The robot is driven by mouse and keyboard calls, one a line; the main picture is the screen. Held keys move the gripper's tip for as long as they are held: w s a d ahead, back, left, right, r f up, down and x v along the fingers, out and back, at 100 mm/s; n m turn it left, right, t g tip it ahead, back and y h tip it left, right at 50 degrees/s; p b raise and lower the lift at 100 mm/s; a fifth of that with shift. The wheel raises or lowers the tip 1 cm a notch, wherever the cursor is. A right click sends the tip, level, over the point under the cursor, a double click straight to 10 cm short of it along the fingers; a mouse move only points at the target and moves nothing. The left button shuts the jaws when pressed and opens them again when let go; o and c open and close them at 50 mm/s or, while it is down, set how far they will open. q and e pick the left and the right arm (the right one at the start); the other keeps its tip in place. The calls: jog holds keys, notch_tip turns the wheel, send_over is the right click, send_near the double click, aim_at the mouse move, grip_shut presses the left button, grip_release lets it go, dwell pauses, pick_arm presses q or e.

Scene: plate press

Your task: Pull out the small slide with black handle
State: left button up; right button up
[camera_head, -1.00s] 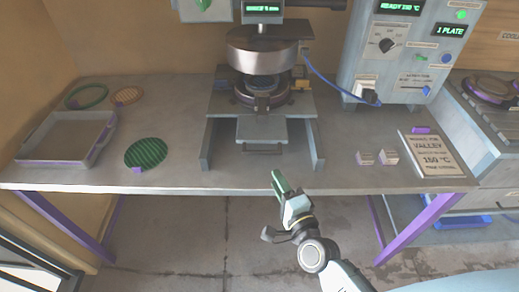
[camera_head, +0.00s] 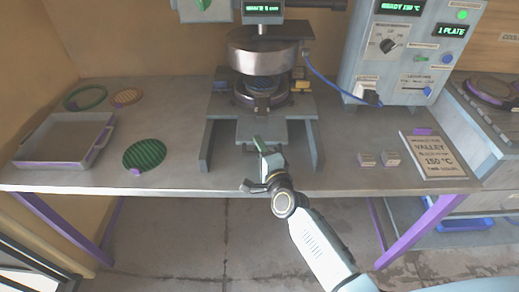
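The small slide (camera_head: 247,130) is a flat grey plate at the front of the press (camera_head: 262,57), between two grey side rails. Its handle at the front edge is mostly hidden behind my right gripper (camera_head: 260,146). My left gripper is not in view.
A grey tray (camera_head: 101,148), a green ribbed disc (camera_head: 144,154) and rings lie on the left of the table. A control box (camera_head: 398,55) stands behind, with a blue cable to the press.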

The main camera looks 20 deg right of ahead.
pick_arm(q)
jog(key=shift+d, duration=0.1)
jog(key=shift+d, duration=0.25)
pick_arm(e)
jog(key=shift+f, duration=0.1)
grip_shut()
jog(key=shift+s, duration=0.1)
